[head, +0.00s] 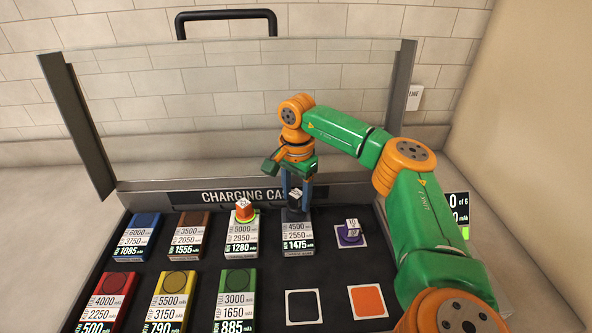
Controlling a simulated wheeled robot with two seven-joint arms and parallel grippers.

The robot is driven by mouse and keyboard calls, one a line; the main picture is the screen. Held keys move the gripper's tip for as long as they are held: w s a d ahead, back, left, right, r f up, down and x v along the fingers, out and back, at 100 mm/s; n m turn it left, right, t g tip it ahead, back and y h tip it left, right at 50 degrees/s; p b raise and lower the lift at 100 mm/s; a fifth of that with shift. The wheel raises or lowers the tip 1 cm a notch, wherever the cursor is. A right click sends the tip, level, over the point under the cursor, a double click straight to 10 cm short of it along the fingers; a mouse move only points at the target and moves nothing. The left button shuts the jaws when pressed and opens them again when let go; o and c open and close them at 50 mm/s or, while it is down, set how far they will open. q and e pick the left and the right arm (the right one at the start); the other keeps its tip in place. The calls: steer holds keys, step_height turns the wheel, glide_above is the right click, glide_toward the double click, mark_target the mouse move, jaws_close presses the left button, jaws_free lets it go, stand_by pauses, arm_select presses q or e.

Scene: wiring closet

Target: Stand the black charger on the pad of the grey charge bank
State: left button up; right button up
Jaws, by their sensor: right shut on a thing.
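My right gripper (295,204) reaches in from the right and points down, shut on the black charger (295,197). The charger is upright between the fingers, with a pale label on top. It is over the back part of the grey charge bank (298,236), whose labels read 4500, 2550 and 1475 mAh. The fingers and charger hide the bank's pad, so I cannot tell whether the charger touches it. My left gripper is not in view.
A purple charger (350,231) stands on a marked square at right. Blue (137,237), brown (188,236), red, yellow and green banks fill the case. Black-outlined (303,307) and orange (368,301) squares are empty.

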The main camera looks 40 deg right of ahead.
mark_target(296, 194)
steer(key=shift+a+f, duration=0.1)
steer(key=shift+f, duration=1.05)
steer(key=o, duration=1.4)
steer(key=shift+f, duration=0.1)
steer(key=shift+c, duration=0.2)
step_height(296, 194, up, 12)
steer(key=shift+s+r, duration=0.1)
steer(key=shift+r, duration=0.1)
